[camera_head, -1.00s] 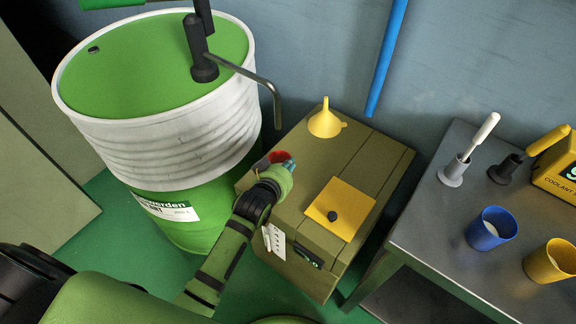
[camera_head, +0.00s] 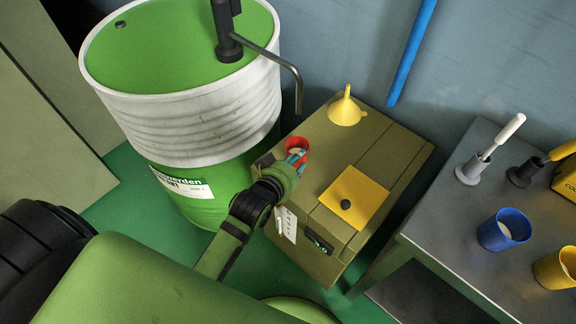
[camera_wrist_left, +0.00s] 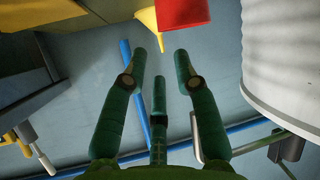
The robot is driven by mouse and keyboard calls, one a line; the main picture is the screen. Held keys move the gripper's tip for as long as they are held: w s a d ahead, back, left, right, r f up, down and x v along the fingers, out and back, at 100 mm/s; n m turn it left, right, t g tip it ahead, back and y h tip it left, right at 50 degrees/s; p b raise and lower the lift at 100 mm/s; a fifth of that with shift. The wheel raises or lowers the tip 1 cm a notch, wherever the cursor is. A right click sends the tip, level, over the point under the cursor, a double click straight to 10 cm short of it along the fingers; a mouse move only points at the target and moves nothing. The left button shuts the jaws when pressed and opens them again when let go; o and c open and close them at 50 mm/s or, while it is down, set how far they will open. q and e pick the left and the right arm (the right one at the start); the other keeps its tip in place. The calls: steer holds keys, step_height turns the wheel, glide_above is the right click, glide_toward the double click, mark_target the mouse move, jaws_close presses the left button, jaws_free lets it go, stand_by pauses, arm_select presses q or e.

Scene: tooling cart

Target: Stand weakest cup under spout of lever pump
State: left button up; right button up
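A red cup (camera_head: 297,146) stands on the olive chest, below the bent spout (camera_head: 297,98) of the lever pump (camera_head: 227,38) on the drum; I cannot tell exact alignment. My left gripper (camera_head: 297,162) is at the cup's near side, its fingertips overlapping the cup in the head view. In the left wrist view, the gripper (camera_wrist_left: 161,55) is open with nothing between its fingers, and the red cup (camera_wrist_left: 183,12) shows at the top beyond them. A blue cup (camera_head: 503,231) and a yellow cup (camera_head: 558,268) stand on the cart, the blue one holding pale contents. My right gripper is out of view.
The chest (camera_head: 398,160) also carries a yellow funnel (camera_head: 346,110) and a yellow plate (camera_head: 354,200) with a black knob. The white and green drum (camera_head: 190,125) stands left. The metal cart (camera_head: 455,235) holds two holders with handled tools and a yellow box (camera_head: 566,180).

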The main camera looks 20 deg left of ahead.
arm_select(q)
steer(key=v, duration=0.5)
steer(key=shift+s, duration=0.1)
stand_by(0.3)
steer(key=s+a+f+m+g+y, duration=0.1)
steer(key=s+a+f+m+g, duration=0.1)
steer(key=s+g, duration=0.5)
steer(key=s+a+f+m+g, duration=0.1)
steer(key=s+f+m+g, duration=0.15)
steer(key=s, duration=0.75)
step_height(320, 180, down, 22)
steer(key=s+g+p, duration=0.1)
steer(key=s+p, duration=0.2)
steer(key=s+a+f+g+p, duration=0.1)
steer(key=s+a+f, duration=0.1)
steer(key=s+f, duration=0.9)
steer(key=s, duration=0.3)
steer(key=shift+a, duration=0.4)
